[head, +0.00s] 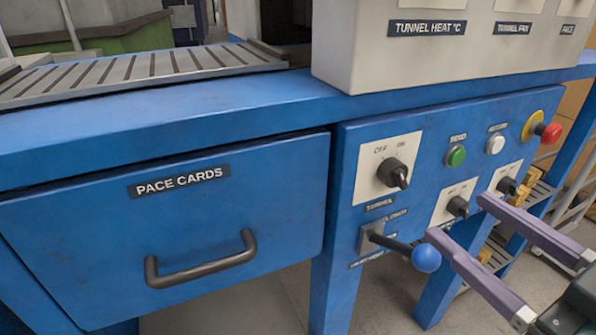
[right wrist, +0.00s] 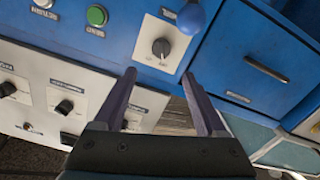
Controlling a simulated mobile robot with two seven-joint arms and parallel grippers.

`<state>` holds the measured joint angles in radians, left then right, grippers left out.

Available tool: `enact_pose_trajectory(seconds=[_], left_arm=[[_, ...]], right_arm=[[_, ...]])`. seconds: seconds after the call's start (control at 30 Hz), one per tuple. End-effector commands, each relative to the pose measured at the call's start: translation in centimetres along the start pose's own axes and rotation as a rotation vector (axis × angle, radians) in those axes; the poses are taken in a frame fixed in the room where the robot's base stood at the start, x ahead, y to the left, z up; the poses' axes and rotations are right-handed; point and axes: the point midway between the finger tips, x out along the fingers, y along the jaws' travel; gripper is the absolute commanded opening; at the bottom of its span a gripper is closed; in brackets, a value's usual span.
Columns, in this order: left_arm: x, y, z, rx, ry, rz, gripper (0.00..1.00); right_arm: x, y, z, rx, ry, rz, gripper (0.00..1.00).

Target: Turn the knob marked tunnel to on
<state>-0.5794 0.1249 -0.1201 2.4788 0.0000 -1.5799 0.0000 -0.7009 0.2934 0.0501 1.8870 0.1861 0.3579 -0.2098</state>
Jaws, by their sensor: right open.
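The tunnel knob (head: 392,172) is black, on a white plate marked OFF and ON above a TUNNEL label (head: 380,204). Its raised grip points down and right in the head view; I cannot tell for sure which mark it is set to. My right gripper (head: 458,216) is open and empty, its two purple fingers reaching in from the lower right, below and right of the knob. In the right wrist view the knob (right wrist: 161,47) appears upside down, beyond and between the open fingertips (right wrist: 158,75), apart from them. My left gripper is not in view.
A lever with a blue ball (head: 426,257) sticks out below the knob, close to a finger. A green button (head: 456,156), white button (head: 495,144), red stop button (head: 549,132) and smaller knobs (head: 458,206) are to the right. The PACE CARDS drawer (head: 110,230) is left.

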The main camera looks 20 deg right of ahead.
Motion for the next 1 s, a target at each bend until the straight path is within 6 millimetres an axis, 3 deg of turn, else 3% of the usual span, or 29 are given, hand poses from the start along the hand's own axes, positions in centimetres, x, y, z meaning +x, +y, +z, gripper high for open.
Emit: enact_pose_trajectory(seconds=[0.03,0.23,0.5,0.7,1.0], left_arm=[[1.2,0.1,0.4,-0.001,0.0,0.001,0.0],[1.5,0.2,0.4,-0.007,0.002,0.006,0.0],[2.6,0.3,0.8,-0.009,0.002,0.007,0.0],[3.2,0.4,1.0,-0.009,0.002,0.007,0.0],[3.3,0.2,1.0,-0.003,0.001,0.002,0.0]], right_arm=[[-0.1,-0.2,1.1,-0.003,0.01,0.004,0.74],[1.1,0.0,0.9,-0.007,0.03,0.011,0.74],[6.2,0.0,0.8,-0.007,0.033,0.011,0.74],[8.9,0.0,0.7,-0.006,0.028,0.01,0.74],[9.8,0.1,0.6,-0.006,0.025,0.008,0.74]])
